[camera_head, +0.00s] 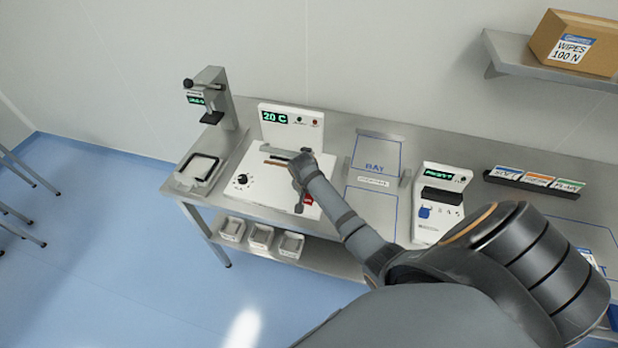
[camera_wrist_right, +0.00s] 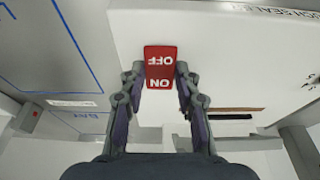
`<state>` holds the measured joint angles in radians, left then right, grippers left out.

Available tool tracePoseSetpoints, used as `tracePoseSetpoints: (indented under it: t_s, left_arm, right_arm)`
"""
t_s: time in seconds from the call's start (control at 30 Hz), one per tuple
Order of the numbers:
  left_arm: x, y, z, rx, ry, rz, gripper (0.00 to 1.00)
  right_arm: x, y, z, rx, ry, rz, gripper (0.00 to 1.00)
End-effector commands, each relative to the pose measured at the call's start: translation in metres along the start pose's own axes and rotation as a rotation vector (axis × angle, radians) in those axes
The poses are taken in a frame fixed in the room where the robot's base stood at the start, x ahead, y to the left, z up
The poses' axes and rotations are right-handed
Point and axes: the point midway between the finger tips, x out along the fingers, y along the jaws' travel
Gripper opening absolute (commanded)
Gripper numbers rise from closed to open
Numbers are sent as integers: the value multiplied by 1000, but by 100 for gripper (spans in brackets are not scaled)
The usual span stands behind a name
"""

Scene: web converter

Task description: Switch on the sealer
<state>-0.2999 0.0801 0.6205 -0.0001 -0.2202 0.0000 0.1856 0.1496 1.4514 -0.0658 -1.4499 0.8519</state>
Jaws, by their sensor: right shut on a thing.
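The sealer (camera_head: 262,191) is a white box on the bench with a black knob (camera_head: 241,180) and an upright panel (camera_head: 292,123) whose display reads 20 C. Its red rocker switch (camera_head: 308,199) is at the front right of its top, partly beside my gripper. In the right wrist view the red switch (camera_wrist_right: 160,66) shows the words ON and OFF upside down. My right gripper (camera_head: 300,206) is down at the switch. My left gripper is not in view.
A press-like device (camera_head: 211,97) and a tray (camera_head: 197,172) stand left of the sealer. A blue-outlined bay (camera_head: 377,153) and a white printer-like device (camera_head: 440,203) are to its right. Several bins (camera_head: 261,237) sit on the lower shelf. A carton (camera_head: 572,42) is on the wall shelf.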

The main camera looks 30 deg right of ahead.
Motion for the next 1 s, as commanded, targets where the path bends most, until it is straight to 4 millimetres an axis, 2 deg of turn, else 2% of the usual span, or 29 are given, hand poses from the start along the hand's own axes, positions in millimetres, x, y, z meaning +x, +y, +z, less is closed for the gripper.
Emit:
tracePoseSetpoints:
  t_s: [0.13,0.3,0.7,0.73,0.87,1.0]
  left_arm:
    - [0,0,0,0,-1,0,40]
    - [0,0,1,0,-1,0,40]
    - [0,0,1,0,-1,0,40]
    - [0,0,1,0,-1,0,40]
    - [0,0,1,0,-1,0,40]
    - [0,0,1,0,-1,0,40]
  right_arm:
    - [0,1,-9,2,-195,4,0]
    - [2,1,-10,1,-329,3,0]
    - [2,0,-10,0,-363,0,0]
    - [2,0,-10,0,-363,0,36]
    - [2,0,-10,0,-362,0,54]
    - [2,0,-10,0,-361,0,55]
